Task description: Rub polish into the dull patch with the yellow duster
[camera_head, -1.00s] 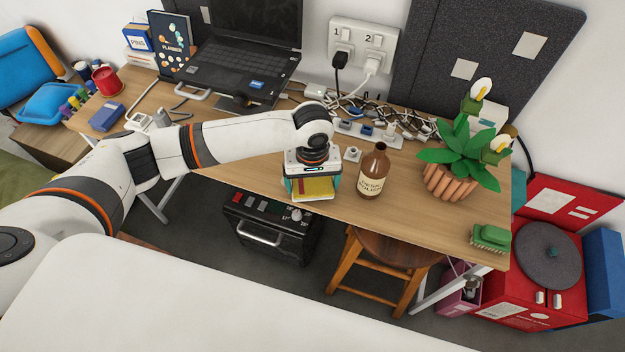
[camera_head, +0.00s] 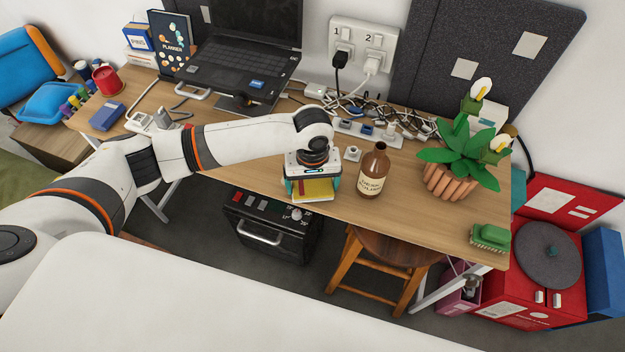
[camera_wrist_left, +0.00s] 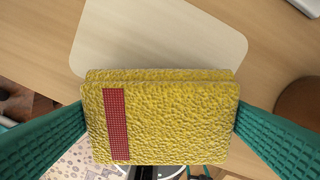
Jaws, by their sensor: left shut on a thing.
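The yellow duster (camera_head: 318,187), a textured pad with a red stripe, is between the teal fingers of my left gripper (camera_head: 312,186), which is shut on it. In the left wrist view the duster (camera_wrist_left: 170,122) fills the middle, with a finger against each side. The dull patch (camera_wrist_left: 160,35) is a pale rounded rectangle on the desk, partly hidden behind the duster. In the head view only a pale edge of the patch (camera_head: 316,199) shows below the duster. I cannot tell whether the duster touches it. My right gripper is not in view.
A brown polish bottle (camera_head: 373,174) stands close to the right of my left gripper. A potted plant (camera_head: 456,172) and a green brush (camera_head: 490,237) are further right. A laptop (camera_head: 240,72) and tangled cables (camera_head: 372,108) lie behind. The desk's front edge is near.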

